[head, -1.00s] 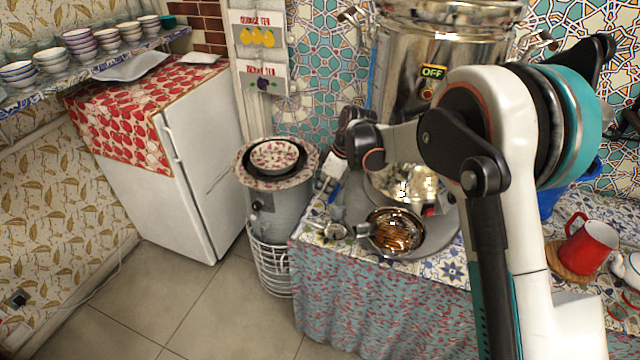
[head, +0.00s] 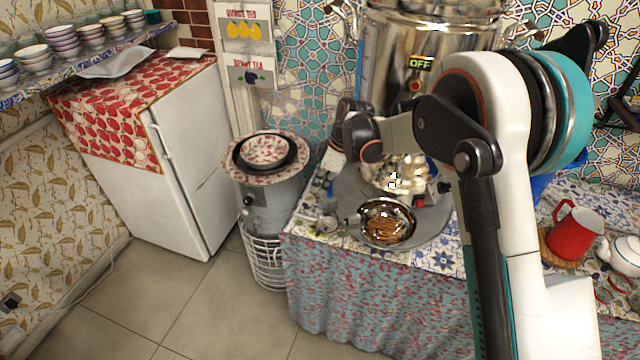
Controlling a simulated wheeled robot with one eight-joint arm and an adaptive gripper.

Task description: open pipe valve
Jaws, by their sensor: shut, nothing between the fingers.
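The steel samovar (head: 385,60) stands on the table behind my arm, with a lit "OFF" sign and a red button on its front. No pipe valve can be made out clearly; shiny metal fittings (head: 392,180) show low on the samovar, partly behind my arm. My arm reaches left across the samovar and bends down at its left side. My gripper (head: 326,185) is small in view, pointing down over the left end of the table. It looks shut and empty, apart from the fittings; whether it touches anything there is unclear.
A metal strainer pan (head: 387,222) sits on a grey tray (head: 425,238) at the table's front. A grey canister (head: 272,195) topped by a patterned bowl stands left of the table. A red mug (head: 574,235) is at the right. A white fridge (head: 195,150) stands farther left.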

